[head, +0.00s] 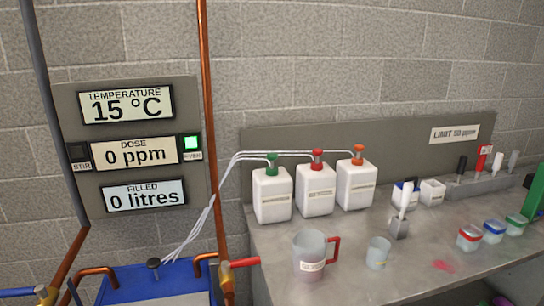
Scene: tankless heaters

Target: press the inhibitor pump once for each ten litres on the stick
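Three white pump bottles stand in a row on the bench: one with a green top (272,195), one with a red top (316,190) and one with an orange top (356,185). Their labels are too small to read, so I cannot tell which holds inhibitor. Pale tubes run from their tops down to the blue tank (130,285) at the lower left. A black knob (153,264) stands on the tank; I cannot tell if it belongs to the stick. No litre marks on a stick are readable. Neither gripper is in view.
The wall panel (192,90) reads 15 °C, 0 ppm and 0 litres, with a green lit button (191,143). A jug with a red handle (310,255) and a cup (378,253) stand at the bench front. Small lidded pots (470,238) are at the right. A sign (454,134) reads "LIMIT 50 ppm".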

